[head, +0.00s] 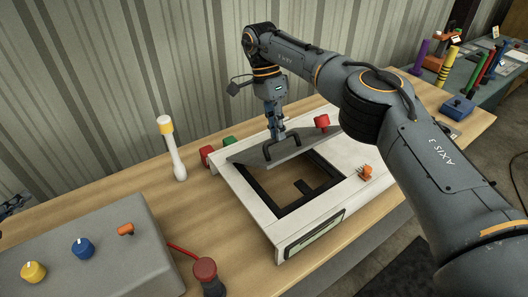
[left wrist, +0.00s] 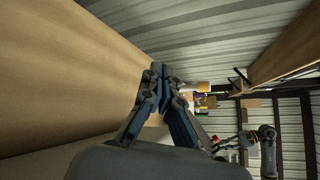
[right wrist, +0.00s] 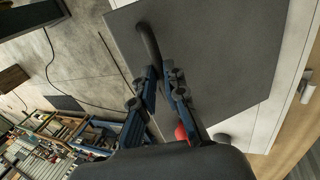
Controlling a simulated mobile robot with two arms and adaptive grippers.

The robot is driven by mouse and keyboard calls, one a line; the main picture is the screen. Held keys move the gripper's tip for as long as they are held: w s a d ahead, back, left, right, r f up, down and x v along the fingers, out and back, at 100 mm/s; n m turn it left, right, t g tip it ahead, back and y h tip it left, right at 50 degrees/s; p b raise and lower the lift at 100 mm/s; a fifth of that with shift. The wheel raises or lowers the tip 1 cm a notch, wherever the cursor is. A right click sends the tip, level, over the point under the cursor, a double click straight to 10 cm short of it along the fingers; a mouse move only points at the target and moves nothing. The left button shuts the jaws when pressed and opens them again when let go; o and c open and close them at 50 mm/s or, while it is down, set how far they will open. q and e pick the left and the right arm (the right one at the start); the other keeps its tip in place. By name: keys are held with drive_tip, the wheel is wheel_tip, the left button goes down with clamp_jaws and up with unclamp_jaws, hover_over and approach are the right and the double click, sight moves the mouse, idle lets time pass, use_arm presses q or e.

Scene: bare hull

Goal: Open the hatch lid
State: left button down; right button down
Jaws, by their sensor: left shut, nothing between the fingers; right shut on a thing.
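The hatch lid (head: 300,143) is a grey plate, raised and tilted at the back of the white hatch box (head: 258,212). The black-rimmed opening below it is uncovered. My right gripper (head: 274,138) is shut on the lid's black bar handle (head: 283,149). In the right wrist view the lid (right wrist: 215,45) fills much of the picture, and the handle (right wrist: 149,45) runs down to the right gripper's fingertips (right wrist: 163,72). My left gripper (left wrist: 160,75) is shut and empty, away from the hatch. Only a dark bit of it shows at the left edge of the head view.
A grey control box (head: 95,245) with knobs stands front left on the wooden bench. A white post with a yellow top (head: 172,150) and a red-topped button (head: 206,270) stand left of the hatch box. My right arm crosses above the bench's right side.

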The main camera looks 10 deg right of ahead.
use_arm(q)
drive_tip(key=w+d+r+m+g+h, duration=0.1)
drive_tip(key=w+d+r+g+h, duration=0.15)
drive_tip(key=d, duration=0.55)
drive_tip(key=w+d+r+m+g+h, duration=0.15)
drive_tip(key=d+h, duration=0.25)
drive_tip(key=d, duration=0.4)
use_arm(e)
drive_tip(key=shift+w+a+f, duration=0.1)
drive_tip(key=shift+a+f, duration=0.15)
drive_tip(key=shift+a, duration=0.05)
use_arm(q)
drive_tip(key=m+g+h, duration=0.4)
drive_tip(key=m+g, duration=0.4)
drive_tip(key=g, duration=0.1)
approach(264, 163)
wheel_tip(264, 163, up, 3)
drive_tip(key=d, duration=1)
drive_tip(key=shift+w+f, duration=0.3)
drive_tip(key=shift+f, duration=0.05)
drive_tip(key=shift+w+a+r+n, duration=0.2)
drive_tip(key=shift+w+r+n, duration=0.25)
drive_tip(key=shift+w+r, duration=0.2)
